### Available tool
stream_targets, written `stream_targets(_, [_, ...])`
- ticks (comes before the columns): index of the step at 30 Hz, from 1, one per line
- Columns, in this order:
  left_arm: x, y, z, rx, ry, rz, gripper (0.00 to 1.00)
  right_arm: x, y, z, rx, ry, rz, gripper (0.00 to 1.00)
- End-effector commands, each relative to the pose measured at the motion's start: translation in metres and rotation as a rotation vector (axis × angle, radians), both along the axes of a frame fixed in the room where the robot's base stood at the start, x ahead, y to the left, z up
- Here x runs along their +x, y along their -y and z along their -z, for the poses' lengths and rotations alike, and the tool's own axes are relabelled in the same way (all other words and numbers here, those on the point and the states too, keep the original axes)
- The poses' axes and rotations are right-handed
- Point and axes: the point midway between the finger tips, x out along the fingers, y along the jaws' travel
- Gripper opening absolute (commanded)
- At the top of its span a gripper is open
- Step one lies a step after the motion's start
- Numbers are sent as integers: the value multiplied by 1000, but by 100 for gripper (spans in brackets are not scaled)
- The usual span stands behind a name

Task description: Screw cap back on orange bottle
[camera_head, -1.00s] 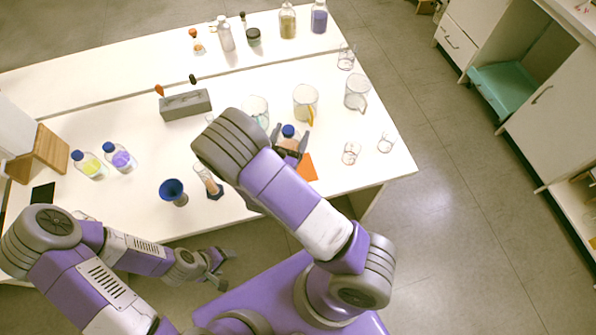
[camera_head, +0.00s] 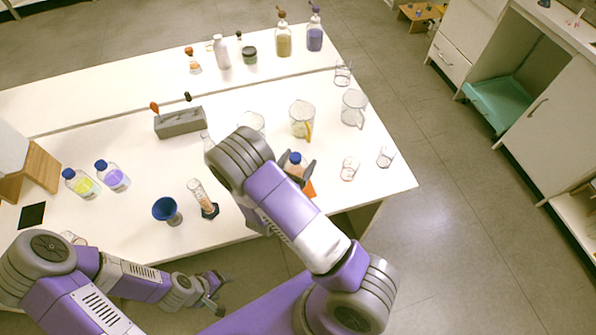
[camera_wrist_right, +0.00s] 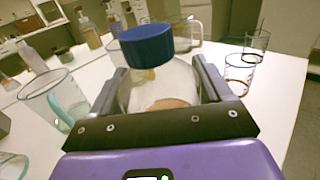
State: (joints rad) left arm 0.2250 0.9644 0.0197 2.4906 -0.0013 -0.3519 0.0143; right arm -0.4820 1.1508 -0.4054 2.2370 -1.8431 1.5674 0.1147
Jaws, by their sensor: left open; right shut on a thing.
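A clear bottle with orange contents (camera_head: 295,170) and a blue cap (camera_head: 295,157) is above or near an orange patch (camera_head: 309,188) at the table's front right. My right gripper (camera_head: 297,163) is shut on this bottle, one finger on each side. In the right wrist view the bottle (camera_wrist_right: 160,88) is between the fingers. The blue cap (camera_wrist_right: 147,46) sits over its mouth; I cannot tell whether it is threaded down. My arm and gripper hide the bottle's lower part. My left gripper (camera_head: 219,290) is open and empty, low in front of the table edge.
Glass beakers (camera_head: 349,168) stand right of the bottle, and a jug (camera_head: 302,118) stands behind it. Left are a blue funnel (camera_head: 166,209), a cylinder (camera_head: 200,195) and two blue-capped bottles (camera_head: 112,176). A grey rack (camera_head: 180,122) stands further back.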

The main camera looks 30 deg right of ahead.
Motion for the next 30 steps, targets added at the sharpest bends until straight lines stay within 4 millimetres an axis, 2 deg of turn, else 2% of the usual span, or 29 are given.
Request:
stream_targets(8, [0, 0, 0, 0, 0, 0, 66, 0, 0, 0, -1, 2, 0, 0])
stream_targets(18, [0, 0, 11, 0, 0, 0, 66, 0, 0, 38, -2, 0, 0, 0])
stream_targets(29, [0, 0, 13, 0, 0, 0, 66, 0, 0, 40, -1, 2, 0, 0])
stream_targets(30, [0, 0, 14, 0, 0, 0, 66, 0, 0, 41, 0, 0, 0, 79])
